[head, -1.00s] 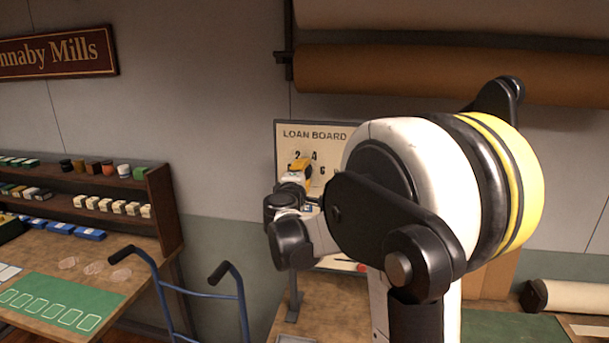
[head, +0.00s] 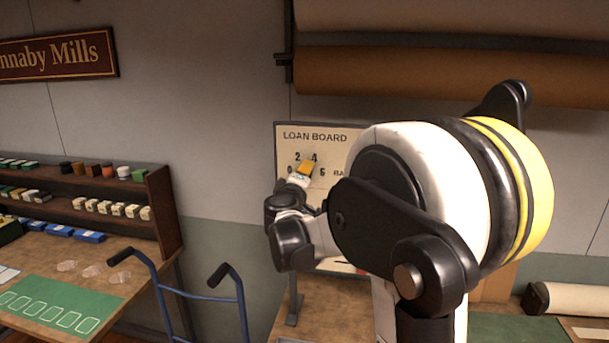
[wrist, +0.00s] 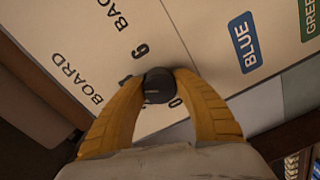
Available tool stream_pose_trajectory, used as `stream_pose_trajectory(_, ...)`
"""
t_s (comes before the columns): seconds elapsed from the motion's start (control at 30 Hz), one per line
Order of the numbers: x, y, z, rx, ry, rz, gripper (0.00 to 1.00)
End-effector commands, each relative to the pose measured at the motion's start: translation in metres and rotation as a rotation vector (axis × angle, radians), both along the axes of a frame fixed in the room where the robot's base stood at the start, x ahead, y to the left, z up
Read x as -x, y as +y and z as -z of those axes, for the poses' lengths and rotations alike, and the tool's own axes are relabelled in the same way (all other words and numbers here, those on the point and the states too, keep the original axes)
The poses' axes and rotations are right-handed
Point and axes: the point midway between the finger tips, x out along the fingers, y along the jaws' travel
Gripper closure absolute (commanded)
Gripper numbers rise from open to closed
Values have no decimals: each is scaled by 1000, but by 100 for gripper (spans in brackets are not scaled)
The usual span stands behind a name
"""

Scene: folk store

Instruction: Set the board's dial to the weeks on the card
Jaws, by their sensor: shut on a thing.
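The loan board (head: 288,140) stands upright against the wall, with the numbers 2, 4, 0 and 6 showing around its dial. The dial's round dark knob (wrist: 158,86) shows in the wrist view between my two yellow fingers. My gripper (head: 306,169) is shut on the knob, and the same gripper (wrist: 160,92) shows close up in the wrist view. The 6 and part of the 0 show beside the knob. A small dark mark lies at the knob's left; I cannot tell whether it is the pointer or a digit. I cannot make out the card.
My arm hides the board's right part in the head view. A blue label (wrist: 243,42) and a green label (wrist: 310,20) are on the board. A shelf (head: 160,205) is further left.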

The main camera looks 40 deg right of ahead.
Motion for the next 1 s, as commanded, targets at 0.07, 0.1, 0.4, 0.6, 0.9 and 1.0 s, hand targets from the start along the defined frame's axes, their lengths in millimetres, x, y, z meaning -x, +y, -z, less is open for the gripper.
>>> stream_pose_trajectory(0.07,0,0,-1,1,0,0,96)
stream_pose_trajectory(0.1,0,0,-1,2,0,-1,96)
stream_pose_trajectory(0.4,0,0,0,1,1,0,41)
stream_pose_trajectory(0.6,0,1,0,1,1,0,41)
stream_pose_trajectory(0.9,31,36,-1,2,1,-4,41)
stream_pose_trajectory(1.0,46,53,-2,1,0,-4,41)
